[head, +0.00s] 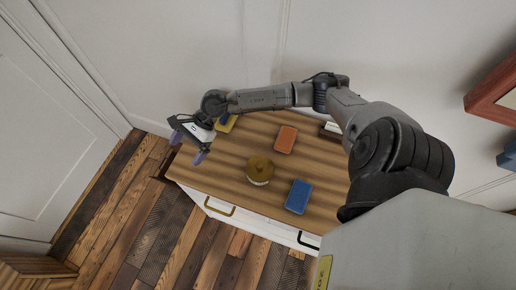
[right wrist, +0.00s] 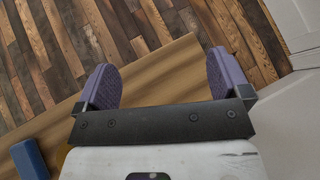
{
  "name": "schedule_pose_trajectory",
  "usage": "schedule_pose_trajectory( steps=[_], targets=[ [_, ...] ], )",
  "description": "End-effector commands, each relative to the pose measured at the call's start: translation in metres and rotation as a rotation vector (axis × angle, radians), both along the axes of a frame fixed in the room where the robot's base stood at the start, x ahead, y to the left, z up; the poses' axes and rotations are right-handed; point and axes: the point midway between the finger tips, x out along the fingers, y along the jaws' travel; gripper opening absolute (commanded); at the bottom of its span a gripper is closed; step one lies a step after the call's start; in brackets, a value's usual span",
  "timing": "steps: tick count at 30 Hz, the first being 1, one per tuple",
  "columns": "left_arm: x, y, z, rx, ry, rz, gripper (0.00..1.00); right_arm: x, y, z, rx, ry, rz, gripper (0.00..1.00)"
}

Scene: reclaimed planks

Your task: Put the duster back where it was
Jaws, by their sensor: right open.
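No thing here is plainly marked as the duster; three block-shaped pieces lie on the wooden cabinet top (head: 225,165). They are an orange block (head: 285,139), a blue block (head: 298,196) and a yellow block (head: 227,123), the last partly hidden behind my right gripper (head: 187,147). That gripper is open, over the cabinet's left end, left of the yellow block. In the right wrist view its two purple fingers (right wrist: 163,80) stand wide apart with nothing between them. A blue piece (right wrist: 28,160) shows at that view's lower left. My left gripper is not in view.
A round pot with a brown lid (head: 259,170) stands mid-top between the blocks. The cabinet has white drawers with a brass handle (head: 219,208) and a dark one. A wall runs behind; plank floor (head: 150,225) lies left and front. A red-framed piece (head: 493,92) is at right.

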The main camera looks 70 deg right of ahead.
Motion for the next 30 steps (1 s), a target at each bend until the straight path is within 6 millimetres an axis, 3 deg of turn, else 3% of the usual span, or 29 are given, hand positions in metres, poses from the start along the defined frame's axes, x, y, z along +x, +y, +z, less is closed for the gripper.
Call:
schedule_pose_trajectory(
  steps=[1, 4, 7, 11, 14, 17, 22, 23, 27, 30],
  targets=[
    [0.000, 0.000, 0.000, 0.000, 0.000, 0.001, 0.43, -0.003, 0.033, 0.009, 0.187, 0.006, -0.077, 0.95],
    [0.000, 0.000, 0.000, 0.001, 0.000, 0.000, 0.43, -0.003, 0.072, 0.035, 0.552, 0.052, -0.268, 0.95],
    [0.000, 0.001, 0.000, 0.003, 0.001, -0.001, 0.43, -0.004, 0.087, 0.058, 0.907, 0.146, -0.488, 0.95],
    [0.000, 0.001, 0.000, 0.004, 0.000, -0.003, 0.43, -0.009, 0.078, 0.069, 1.338, 0.326, -0.811, 0.95],
    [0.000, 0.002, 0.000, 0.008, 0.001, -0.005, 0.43, -0.021, 0.061, 0.057, 1.636, 0.496, -1.092, 0.95],
    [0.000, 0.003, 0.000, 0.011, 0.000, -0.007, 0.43, -0.043, 0.044, 0.031, 1.893, 0.684, -1.401, 0.95],
    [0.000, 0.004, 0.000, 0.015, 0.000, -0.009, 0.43, -0.105, 0.035, -0.025, 2.177, 0.992, -1.965, 0.95],
    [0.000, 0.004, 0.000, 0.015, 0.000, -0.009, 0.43, -0.118, 0.036, -0.034, -2.133, -1.007, 1.994, 0.95],
    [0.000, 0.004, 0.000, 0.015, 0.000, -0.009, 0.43, -0.176, 0.049, -0.063, -1.707, -0.929, 1.890, 0.95],
    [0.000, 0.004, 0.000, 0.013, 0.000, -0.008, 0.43, -0.211, 0.060, -0.074, -1.485, -0.879, 1.839, 0.95]
  ],
)
